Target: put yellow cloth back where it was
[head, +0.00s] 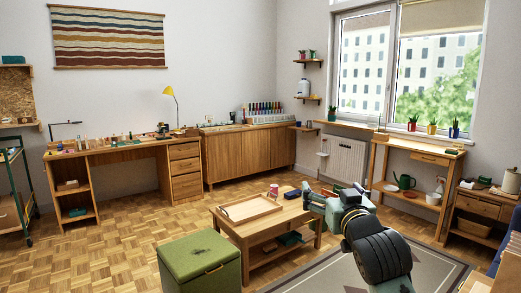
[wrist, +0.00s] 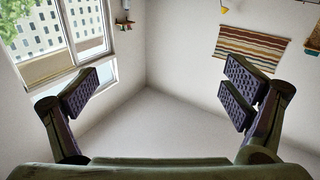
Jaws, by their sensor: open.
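I cannot make out a yellow cloth for certain in either view. A small yellow strip (head: 214,269) shows on the front of the green box seat (head: 190,258); I cannot tell whether it is a handle or cloth. My gripper (wrist: 160,92) is open, with nothing between its two dark padded fingers in the wrist view. The wrist view is upside down and shows bare wall, the window and the striped hanging. In the head view my arm reaches in from the lower right, and its end appears over the right end of the low table (head: 240,228).
The low table bears a wooden tray (head: 222,212) and a red cup (head: 273,190). A desk (head: 120,150) with a yellow lamp (head: 169,92) and a sideboard (head: 250,157) line the back. A bench (head: 415,160) stands under the window. Parquet floor (head: 100,245) is clear at left.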

